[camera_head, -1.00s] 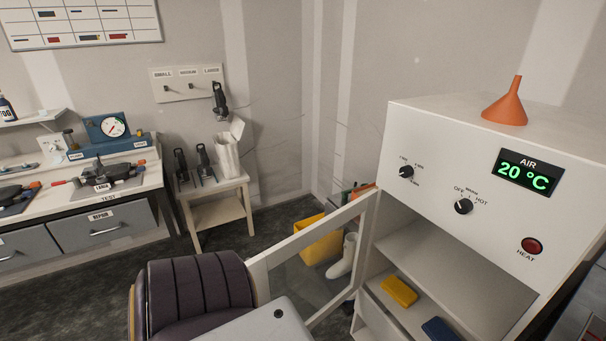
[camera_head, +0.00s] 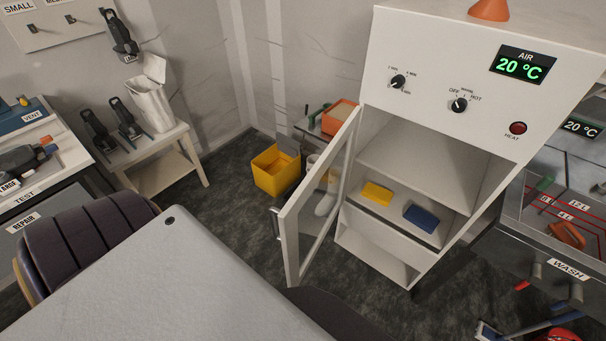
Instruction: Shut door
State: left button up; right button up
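The white-framed glass door (camera_head: 308,209) hangs open on the left side of the white cabinet (camera_head: 439,55). It stands out from the cabinet front toward me, with a handle (camera_head: 275,222) on its outer left side. Through the opening I see an empty upper space, and a lower shelf holding a yellow block (camera_head: 377,194) and a blue block (camera_head: 421,217). A large pale grey surface fills the lower left foreground. Neither of my grippers is in view.
A yellow bin (camera_head: 275,170) and white boots stand on the floor behind the door. A dark padded seat (camera_head: 84,240) is at the lower left. A wash bench (camera_head: 545,250) stands right of the cabinet. Dark floor in front of the cabinet is clear.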

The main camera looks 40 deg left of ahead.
aim_at(288, 217)
jog(key=k+j, duration=0.15)
jog(key=j, duration=0.2)
jog(key=k+j, duration=0.15)
jog(key=j, duration=0.15)
jog(key=k+j, duration=0.2)
jog(key=j, duration=0.15)
jog(key=k+j, duration=0.15)
jog(key=j, duration=0.2)
jog(key=k+j, duration=0.15)
jog(key=j, duration=0.2)
